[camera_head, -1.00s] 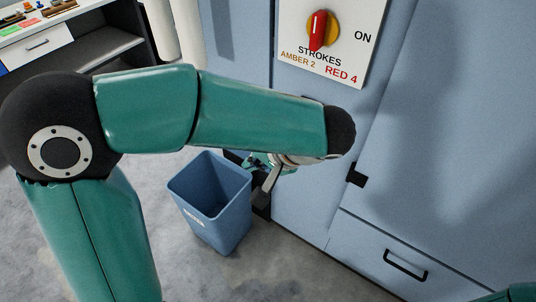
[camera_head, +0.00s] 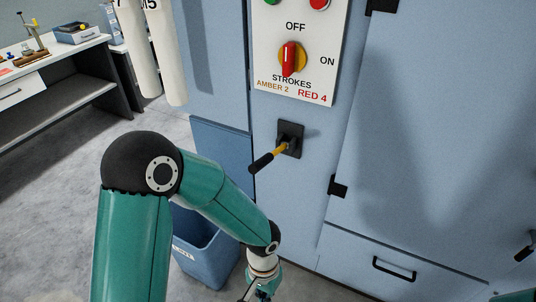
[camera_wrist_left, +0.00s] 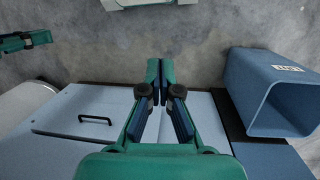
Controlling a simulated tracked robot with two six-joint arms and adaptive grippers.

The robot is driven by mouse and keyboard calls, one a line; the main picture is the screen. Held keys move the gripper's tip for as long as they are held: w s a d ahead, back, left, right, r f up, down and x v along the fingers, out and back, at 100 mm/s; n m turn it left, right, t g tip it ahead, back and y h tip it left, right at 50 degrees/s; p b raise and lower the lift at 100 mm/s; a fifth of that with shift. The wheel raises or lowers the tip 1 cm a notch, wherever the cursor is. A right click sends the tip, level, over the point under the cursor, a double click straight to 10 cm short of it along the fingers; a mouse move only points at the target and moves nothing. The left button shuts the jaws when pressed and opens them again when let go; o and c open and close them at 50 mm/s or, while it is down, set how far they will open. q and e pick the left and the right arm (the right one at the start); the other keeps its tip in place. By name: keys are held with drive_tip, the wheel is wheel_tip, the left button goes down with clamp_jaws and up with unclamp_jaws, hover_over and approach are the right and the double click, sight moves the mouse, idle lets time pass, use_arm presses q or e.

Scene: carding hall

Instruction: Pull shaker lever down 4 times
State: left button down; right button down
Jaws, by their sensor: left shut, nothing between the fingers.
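The shaker lever (camera_head: 262,161) has a black grip on a yellow shaft. It sticks out of a black plate (camera_head: 291,137) on the blue machine front and slopes down to the left in the head view. My left gripper (camera_head: 262,292) is low at the bottom edge of the head view, below the lever and apart from it. In the left wrist view my left gripper (camera_wrist_left: 159,68) is shut with nothing between its fingers. Green and black parts at that view's left edge look like my right gripper (camera_wrist_left: 26,40); its jaws are unclear.
A sign plate (camera_head: 296,93) above the lever reads STROKES, AMBER 2, RED 4. Its red and yellow knob (camera_head: 291,59) points down. A blue bin (camera_head: 205,252) stands on the floor beside my left arm. A drawer (camera_head: 385,272) with a black handle is at lower right.

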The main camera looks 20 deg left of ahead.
use_arm(q)
drive_tip(key=s+f+n+t+h, duration=0.2)
drive_tip(key=s+f+n+h, duration=0.1)
drive_tip(key=f, duration=0.8)
drive_tip(key=shift+s+d+f+t, duration=0.15)
drive_tip(key=shift+s+f+t, duration=0.2)
drive_tip(key=shift+t, duration=0.05)
